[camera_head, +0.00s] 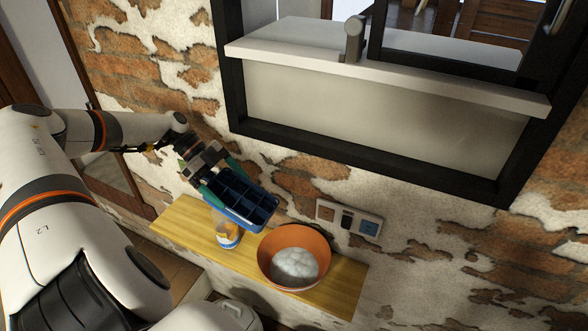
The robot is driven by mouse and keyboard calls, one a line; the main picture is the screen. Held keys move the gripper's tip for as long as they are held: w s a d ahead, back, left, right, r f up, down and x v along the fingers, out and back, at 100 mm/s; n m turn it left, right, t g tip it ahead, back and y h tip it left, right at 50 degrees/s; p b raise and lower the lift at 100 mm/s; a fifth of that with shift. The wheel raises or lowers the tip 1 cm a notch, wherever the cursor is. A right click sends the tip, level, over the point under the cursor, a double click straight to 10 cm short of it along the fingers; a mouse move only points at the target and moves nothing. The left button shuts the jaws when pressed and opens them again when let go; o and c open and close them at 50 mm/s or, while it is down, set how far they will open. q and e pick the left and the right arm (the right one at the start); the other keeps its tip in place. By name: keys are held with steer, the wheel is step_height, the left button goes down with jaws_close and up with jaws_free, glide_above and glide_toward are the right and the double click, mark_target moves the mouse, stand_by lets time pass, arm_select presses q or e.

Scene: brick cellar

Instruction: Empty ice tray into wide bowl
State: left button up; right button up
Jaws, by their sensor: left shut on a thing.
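My left gripper (213,174) is shut on the near end of a dark blue ice tray (241,199). It holds the tray in the air, tilted, above the wooden shelf and up and left of the bowl. The tray's open compartments face me and look dark, with no ice that I can make out. The wide orange bowl (268,244) stands upright on the shelf, apart from the tray. Whitish rounded pieces (295,265) lie in its bottom. My right gripper is not in view.
The bowl stands on a narrow wooden shelf (184,223) against the brick wall. A clear container with orange and blue markings (228,239) stands left of the bowl, partly hidden by the tray. A socket panel (349,218) and a window ledge (390,68) are above.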

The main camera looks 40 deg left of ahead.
mark_target(213, 176)
arm_select(q)
steer(key=a, duration=0.1)
steer(key=a+h, duration=0.1)
steer(key=r+h, duration=0.1)
steer(key=shift+s+a+r+t+b, duration=0.1)
steer(key=shift+s+a+t+b, duration=0.25)
steer(key=shift+s+a+t, duration=0.05)
steer(key=shift+s+a+r+h, duration=0.1)
steer(key=shift+a+h, duration=0.15)
steer(key=shift+h, duration=0.15)
steer(key=shift+a+r+p, duration=0.15)
steer(key=shift+p, duration=0.2)
steer(key=shift+s+a+r+h, duration=0.15)
steer(key=shift+a+h, duration=0.1)
steer(key=shift+h, duration=0.15)
steer(key=shift+s+r, duration=0.1)
steer(key=shift+r, duration=1.5)
steer(key=shift+d+r, duration=0.15)
steer(key=shift+r, duration=1.05)
